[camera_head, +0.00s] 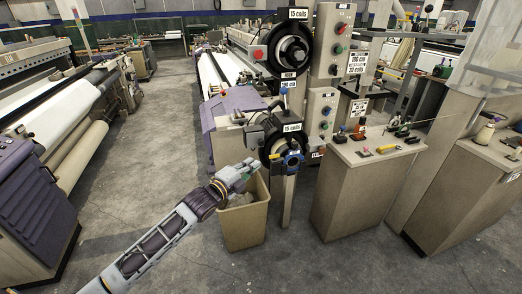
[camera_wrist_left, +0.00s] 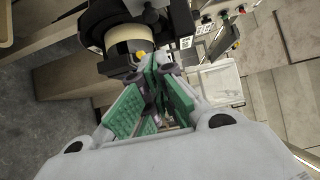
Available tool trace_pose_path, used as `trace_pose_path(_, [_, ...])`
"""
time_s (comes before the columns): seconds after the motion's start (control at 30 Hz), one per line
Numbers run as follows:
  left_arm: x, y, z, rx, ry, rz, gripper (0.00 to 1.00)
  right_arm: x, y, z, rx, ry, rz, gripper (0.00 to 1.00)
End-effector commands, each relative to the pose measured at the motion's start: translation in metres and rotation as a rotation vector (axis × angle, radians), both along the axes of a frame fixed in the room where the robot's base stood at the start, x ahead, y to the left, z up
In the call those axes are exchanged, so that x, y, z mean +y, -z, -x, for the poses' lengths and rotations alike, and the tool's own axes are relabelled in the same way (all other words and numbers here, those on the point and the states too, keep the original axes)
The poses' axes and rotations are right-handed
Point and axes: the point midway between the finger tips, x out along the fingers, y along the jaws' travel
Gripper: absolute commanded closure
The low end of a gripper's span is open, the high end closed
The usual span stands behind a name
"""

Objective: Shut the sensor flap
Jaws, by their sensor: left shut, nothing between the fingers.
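My left gripper (camera_head: 248,170) reaches in from the lower left, just left of the lower yarn feeder (camera_head: 272,140) and above a tan bin. In the left wrist view its green-padded fingers (camera_wrist_left: 158,66) come together at the tips, with nothing held. The tips are close to a dark feeder body with a cream drum (camera_wrist_left: 127,42). A blue ring part (camera_head: 292,160) sits at the front of the lower feeder. I cannot make out the sensor flap as a separate part, nor whether it is open. My right gripper is not in view.
The tan bin (camera_head: 243,225) stands below the gripper, beside a grey post (camera_head: 288,200). An upper feeder (camera_head: 290,52) labelled "15 coils" and a control box (camera_head: 322,112) are above. A cabinet (camera_head: 362,190) with small tools stands to the right. The floor at left is clear.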

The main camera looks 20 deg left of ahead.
Motion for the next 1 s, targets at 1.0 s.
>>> trace_pose_path(1.0, [-0.017,-0.001,-0.078,0.0,0.0,-0.001,1.0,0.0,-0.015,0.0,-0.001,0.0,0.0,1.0])
